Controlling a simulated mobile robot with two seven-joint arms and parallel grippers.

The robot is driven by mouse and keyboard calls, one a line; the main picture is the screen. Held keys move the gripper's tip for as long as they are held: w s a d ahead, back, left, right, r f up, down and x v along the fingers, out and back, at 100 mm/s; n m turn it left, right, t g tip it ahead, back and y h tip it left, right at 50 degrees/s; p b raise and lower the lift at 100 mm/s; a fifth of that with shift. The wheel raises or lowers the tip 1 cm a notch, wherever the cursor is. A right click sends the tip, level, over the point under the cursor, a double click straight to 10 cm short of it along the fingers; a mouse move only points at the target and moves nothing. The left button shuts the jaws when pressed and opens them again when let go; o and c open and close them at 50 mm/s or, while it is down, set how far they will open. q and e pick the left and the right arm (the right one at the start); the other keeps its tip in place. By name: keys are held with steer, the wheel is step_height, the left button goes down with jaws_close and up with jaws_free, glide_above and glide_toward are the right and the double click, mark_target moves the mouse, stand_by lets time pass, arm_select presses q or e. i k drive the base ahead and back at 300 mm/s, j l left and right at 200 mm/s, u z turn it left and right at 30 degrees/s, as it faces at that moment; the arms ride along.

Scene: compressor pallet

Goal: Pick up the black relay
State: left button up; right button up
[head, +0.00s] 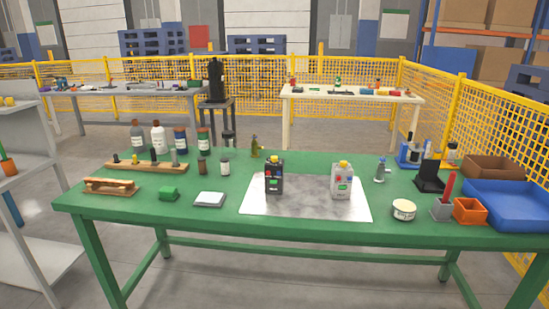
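The black relay (274,178) stands upright on a pale metal sheet (306,207) on the green table. It has a yellow top, small red and blue marks and a green label. A similar light grey relay (342,181) with a yellow top stands to its right on the same sheet, apart from it. Neither of my grippers shows in the head view.
A round tin (403,210), orange bin (469,211) and blue tray (510,205) stand right. The front edge before the sheet is clear.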

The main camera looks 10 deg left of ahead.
mark_target(273, 184)
steer(key=i+j, duration=0.2)
steer(key=i, duration=0.2)
steer(key=i+j, duration=0.2)
steer(key=i, duration=0.2)
